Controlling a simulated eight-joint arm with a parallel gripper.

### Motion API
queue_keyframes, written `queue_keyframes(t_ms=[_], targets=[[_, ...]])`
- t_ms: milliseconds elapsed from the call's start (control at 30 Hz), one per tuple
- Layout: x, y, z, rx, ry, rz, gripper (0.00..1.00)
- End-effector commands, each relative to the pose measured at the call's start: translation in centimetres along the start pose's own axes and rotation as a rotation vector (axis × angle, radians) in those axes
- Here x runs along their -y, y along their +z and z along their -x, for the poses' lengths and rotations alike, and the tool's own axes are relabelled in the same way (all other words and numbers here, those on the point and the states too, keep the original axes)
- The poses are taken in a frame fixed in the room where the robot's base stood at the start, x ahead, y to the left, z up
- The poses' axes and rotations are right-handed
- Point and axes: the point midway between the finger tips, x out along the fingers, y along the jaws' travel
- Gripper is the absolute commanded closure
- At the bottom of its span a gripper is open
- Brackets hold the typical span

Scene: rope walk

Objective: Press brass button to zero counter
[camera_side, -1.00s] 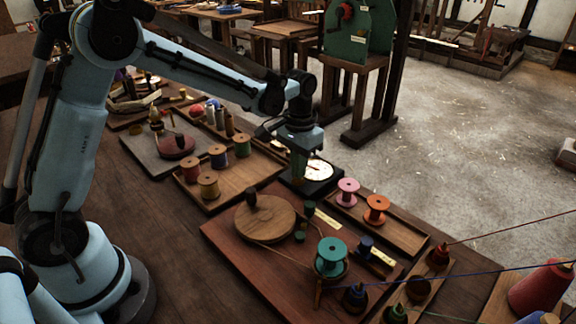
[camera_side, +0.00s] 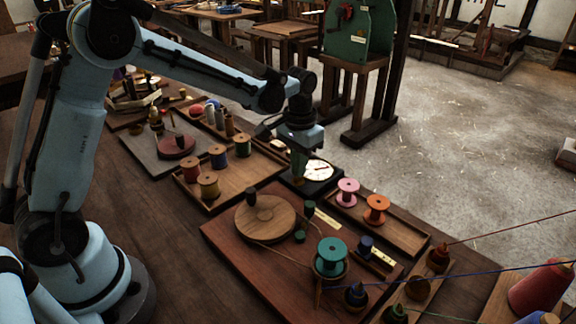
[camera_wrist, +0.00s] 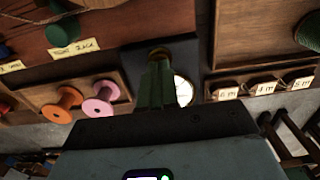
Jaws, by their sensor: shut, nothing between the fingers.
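The counter has a white dial (camera_side: 318,171) on a dark base at the far edge of the bench. The dial also shows in the wrist view (camera_wrist: 183,90), partly hidden behind my fingers. The brass button (camera_wrist: 158,52) shows as a small brownish-gold round at my fingertips in the wrist view, on the dark base. My gripper (camera_side: 298,180) points down over the base, to the left of the dial, with its green fingers shut and empty. The fingertips (camera_wrist: 157,62) overlap the button's edge in the wrist view. I cannot tell whether they touch it.
Pink (camera_side: 348,191) and orange (camera_side: 376,208) spools stand in a tray right of the counter. A tray with red, blue, green and tan spools (camera_side: 208,184) lies to the left. A board with a round wooden disc (camera_side: 265,220) and a teal spool (camera_side: 331,256) lies in front.

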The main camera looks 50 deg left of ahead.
Motion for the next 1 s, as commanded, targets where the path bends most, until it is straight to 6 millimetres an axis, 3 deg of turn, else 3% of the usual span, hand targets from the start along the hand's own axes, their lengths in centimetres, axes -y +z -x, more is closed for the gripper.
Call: queue_keyframes(t_ms=[700, 1000], targets=[[0.0, 0.0, 5.1, 0.000, 0.000, 0.000, 1.00], [0.0, 0.0, 5.6, 0.000, 0.000, 0.000, 1.00]])
